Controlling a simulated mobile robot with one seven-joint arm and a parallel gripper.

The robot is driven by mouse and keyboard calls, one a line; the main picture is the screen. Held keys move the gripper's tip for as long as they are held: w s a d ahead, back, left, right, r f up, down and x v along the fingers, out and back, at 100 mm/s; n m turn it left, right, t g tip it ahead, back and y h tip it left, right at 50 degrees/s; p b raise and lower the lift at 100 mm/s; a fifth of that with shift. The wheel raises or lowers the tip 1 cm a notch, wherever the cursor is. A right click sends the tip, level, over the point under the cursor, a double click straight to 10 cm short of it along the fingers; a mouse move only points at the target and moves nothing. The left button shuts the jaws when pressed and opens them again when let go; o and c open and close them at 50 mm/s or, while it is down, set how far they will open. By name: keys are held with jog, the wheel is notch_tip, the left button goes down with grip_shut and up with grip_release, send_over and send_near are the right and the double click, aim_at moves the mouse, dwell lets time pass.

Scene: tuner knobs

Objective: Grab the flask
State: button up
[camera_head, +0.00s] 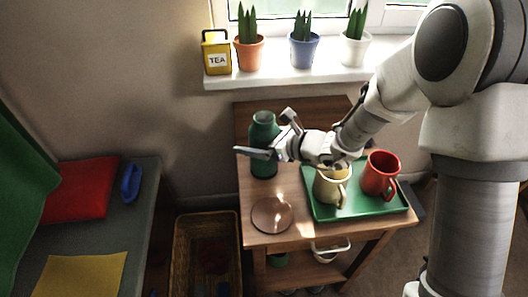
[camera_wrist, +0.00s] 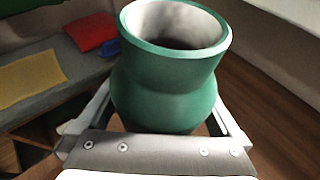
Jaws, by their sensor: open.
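The flask (camera_head: 263,133) is a dark green bottle with an open top, upright at the back left of the small wooden table. In the wrist view the flask (camera_wrist: 168,85) fills the middle, its pale inside showing through the mouth. My gripper (camera_head: 267,133) is open at the flask, with one finger on the near left side and the other at the far right. In the wrist view the fingers show on either side of the flask. Their tips are hidden behind it, so I cannot tell whether they touch it.
A green tray (camera_head: 325,214) holds a cream mug (camera_head: 328,190) and a red mug (camera_head: 380,173), right of the flask. A brown round plate (camera_head: 271,214) lies in front. Potted plants and a yellow tea tin (camera_head: 216,53) stand on the windowsill (camera_head: 285,73). A wicker basket (camera_head: 181,252) stands left of the table.

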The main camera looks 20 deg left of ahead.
jog(key=shift+r, duration=0.15)
grip_shut()
jog(key=shift+r, duration=0.2)
dwell(0.4)
jog(key=shift+r+p, duration=0.5)
jog(key=shift+r, duration=0.25)
jog(key=r, duration=0.1)
jog(key=r+p, duration=0.1)
jog(key=shift+w+d+r, duration=0.1)
jog(key=shift+w+r, duration=0.1)
jog(key=shift+r, duration=0.15)
jog(key=w+d+r+p, duration=0.4)
jog(key=w+d+r, duration=0.1)
jog(key=w, duration=0.5)
jog(key=shift+r, duration=0.65)
dwell(0.6)
